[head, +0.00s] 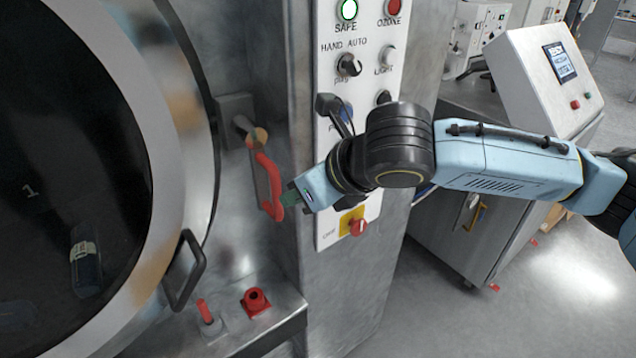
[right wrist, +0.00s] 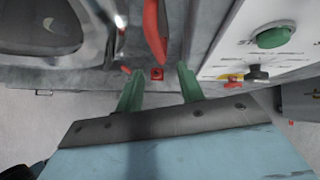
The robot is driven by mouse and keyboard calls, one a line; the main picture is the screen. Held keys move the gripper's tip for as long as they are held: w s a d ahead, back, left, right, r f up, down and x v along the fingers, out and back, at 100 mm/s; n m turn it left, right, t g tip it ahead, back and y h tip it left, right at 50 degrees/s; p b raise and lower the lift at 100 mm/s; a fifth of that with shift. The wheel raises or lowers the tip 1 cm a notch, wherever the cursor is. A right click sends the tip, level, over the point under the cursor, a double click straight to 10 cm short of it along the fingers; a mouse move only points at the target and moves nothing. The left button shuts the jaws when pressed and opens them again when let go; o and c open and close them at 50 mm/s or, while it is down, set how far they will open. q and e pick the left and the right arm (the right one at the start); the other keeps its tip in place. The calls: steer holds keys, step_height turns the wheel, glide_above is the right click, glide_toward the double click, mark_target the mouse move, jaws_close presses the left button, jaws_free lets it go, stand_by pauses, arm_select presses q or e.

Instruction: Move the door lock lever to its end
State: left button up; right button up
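The red door lock lever (head: 267,180) hangs down from a pivot on the grey panel, right of the round door (head: 160,90). Its lower end bends toward the right. In the head view my right gripper (head: 293,199) is close beside the lever's lower end, coming from the right. In the right wrist view the lever (right wrist: 154,32) shows ahead, in line with the gap between the spread green fingers of the gripper (right wrist: 158,82). The fingers are apart, and I see nothing held. I cannot tell whether they touch the lever. My left gripper is not in view.
The control panel (head: 330,215) with knobs and lights stands right behind my right gripper. A black door handle (head: 190,268) is at the lower left. A red button (head: 255,300) and a small red-topped switch (head: 205,315) are on the ledge below the lever. Open floor lies right.

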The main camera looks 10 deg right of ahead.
steer(key=shift+v, duration=2.2)
